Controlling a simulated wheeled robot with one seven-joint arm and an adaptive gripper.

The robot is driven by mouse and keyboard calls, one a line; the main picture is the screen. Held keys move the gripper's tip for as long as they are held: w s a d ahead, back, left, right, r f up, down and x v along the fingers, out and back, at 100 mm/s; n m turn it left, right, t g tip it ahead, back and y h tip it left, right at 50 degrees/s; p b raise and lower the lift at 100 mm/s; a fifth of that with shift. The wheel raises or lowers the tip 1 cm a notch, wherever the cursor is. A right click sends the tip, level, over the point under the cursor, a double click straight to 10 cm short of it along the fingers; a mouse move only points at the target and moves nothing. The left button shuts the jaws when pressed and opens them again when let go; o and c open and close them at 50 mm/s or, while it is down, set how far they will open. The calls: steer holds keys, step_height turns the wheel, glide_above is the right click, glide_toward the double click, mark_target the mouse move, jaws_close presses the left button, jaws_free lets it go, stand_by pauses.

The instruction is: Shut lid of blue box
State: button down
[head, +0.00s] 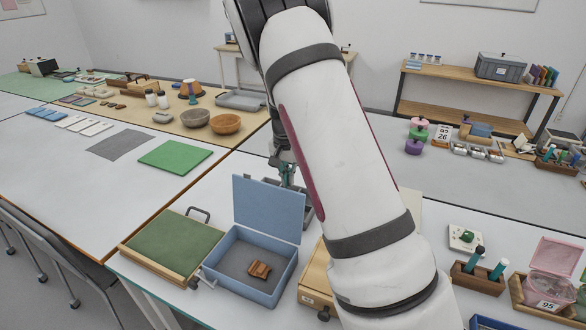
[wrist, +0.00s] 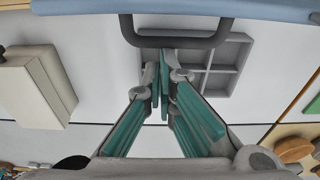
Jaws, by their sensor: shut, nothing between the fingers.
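The blue box (head: 250,284) stands on the near table with its lid (head: 268,208) raised upright at the back. A brown sherd (head: 259,270) lies inside on the grey floor. My gripper (head: 287,172) is behind the lid's upper edge, partly hidden by the lid and my arm. In the wrist view my gripper (wrist: 163,62) is shut and empty. Its fingertips are close to a dark grey handle (wrist: 178,41) by a blue edge, likely the lid (wrist: 270,10), at the top. I cannot tell whether they touch.
A box with a green top (head: 172,243) stands left of the blue box, and a wooden box (head: 318,280) stands close on its right. In the wrist view, a grey compartment tray (wrist: 225,65) lies beyond the handle and a pale box (wrist: 35,85) is at left.

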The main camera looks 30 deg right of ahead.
steer(key=shift+s+a, duration=0.4)
steer(key=shift+a, duration=0.1)
